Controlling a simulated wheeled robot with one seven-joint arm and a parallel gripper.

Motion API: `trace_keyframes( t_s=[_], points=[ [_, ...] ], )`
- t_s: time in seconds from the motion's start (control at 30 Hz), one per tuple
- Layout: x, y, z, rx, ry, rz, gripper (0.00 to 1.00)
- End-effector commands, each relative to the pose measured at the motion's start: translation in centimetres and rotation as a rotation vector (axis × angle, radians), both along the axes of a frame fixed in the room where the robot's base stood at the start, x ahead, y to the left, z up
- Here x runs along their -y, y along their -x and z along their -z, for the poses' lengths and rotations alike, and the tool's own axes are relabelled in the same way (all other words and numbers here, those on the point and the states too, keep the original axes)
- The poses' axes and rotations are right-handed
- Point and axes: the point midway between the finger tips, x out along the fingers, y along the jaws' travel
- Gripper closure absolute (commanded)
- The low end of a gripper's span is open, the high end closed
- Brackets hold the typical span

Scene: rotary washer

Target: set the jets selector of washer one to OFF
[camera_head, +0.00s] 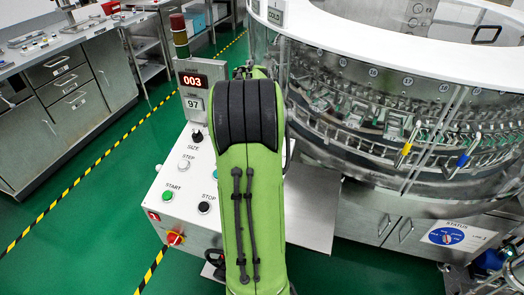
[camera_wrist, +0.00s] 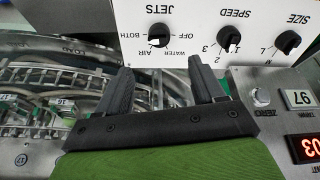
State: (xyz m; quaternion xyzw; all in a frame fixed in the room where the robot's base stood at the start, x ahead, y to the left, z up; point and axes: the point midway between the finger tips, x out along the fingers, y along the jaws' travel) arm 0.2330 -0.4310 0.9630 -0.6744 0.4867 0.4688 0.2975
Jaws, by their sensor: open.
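The jets selector (camera_wrist: 158,37) is a black knob on a white panel (camera_wrist: 190,12), seen upside down in the wrist view. OFF, BOTH, WATER and AIR are printed around it. A pale mark on the knob seems to point toward the AIR side, but it is too small to be sure. My gripper (camera_wrist: 161,64) is open and empty, its two dark fingers apart, with the selector showing just beyond and between the tips. No contact is visible. In the head view my green arm hides the selector and the gripper.
The speed knob (camera_wrist: 228,38) and size knob (camera_wrist: 287,42) sit beside the selector. The round washer (camera_head: 385,100) stands right; a steel bench (camera_head: 70,90) stands left.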

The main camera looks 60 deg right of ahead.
Motion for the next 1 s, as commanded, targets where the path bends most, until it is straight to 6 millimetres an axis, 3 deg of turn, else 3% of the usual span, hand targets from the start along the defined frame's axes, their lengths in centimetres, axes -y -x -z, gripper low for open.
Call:
trace_keyframes(
  t_s=[0.03, 0.1, 0.4, 0.57, 0.8, 0.87, 1.0],
  points=[
    [0.5, -0.1, 1.8, -0.002, -0.003, 0.001, 0.32],
    [1.2, -0.2, 3.5, -0.002, -0.003, 0.002, 0.32],
    [3.8, -0.9, 9.7, -0.001, -0.002, -0.001, 0.32],
    [4.4, -1.1, 11.0, 0.000, 0.000, -0.002, 0.32],
    [4.4, -1.1, 11.0, 0.000, 0.001, -0.002, 0.32],
    [4.4, -1.1, 11.0, 0.000, 0.001, -0.002, 0.38],
    [4.4, -1.1, 11.0, 0.000, 0.000, -0.002, 0.59]
  ],
)
